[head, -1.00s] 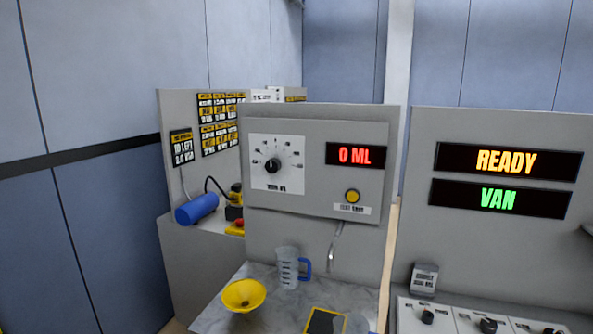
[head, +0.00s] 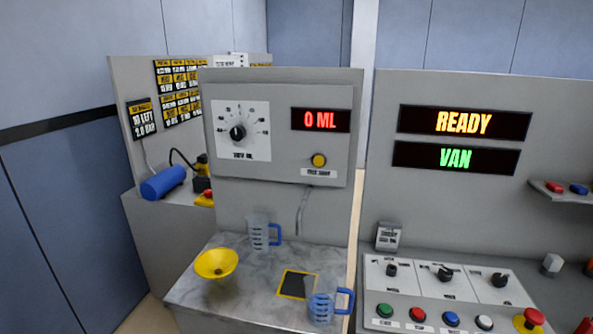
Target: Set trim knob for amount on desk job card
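A black knob (head: 237,132) sits at the centre of a white dial plate (head: 262,116) on the grey dispenser. The dial has printed marks and a small label ending in ML, too small to read surely. Its pointer direction is hard to tell. The red display (head: 320,120) beside it reads 0 ML. A small card (head: 388,236) stands on the desk console at right; its print is too small to read. Neither of my grippers is in view.
A yellow button (head: 319,160) is below the display. A yellow funnel (head: 216,263), two clear jugs with blue handles (head: 258,234) (head: 320,308) and a dark pad (head: 297,284) are on the marble counter. Screens read READY (head: 464,122) and VAN (head: 456,157). Console knobs (head: 445,273) and buttons sit right.

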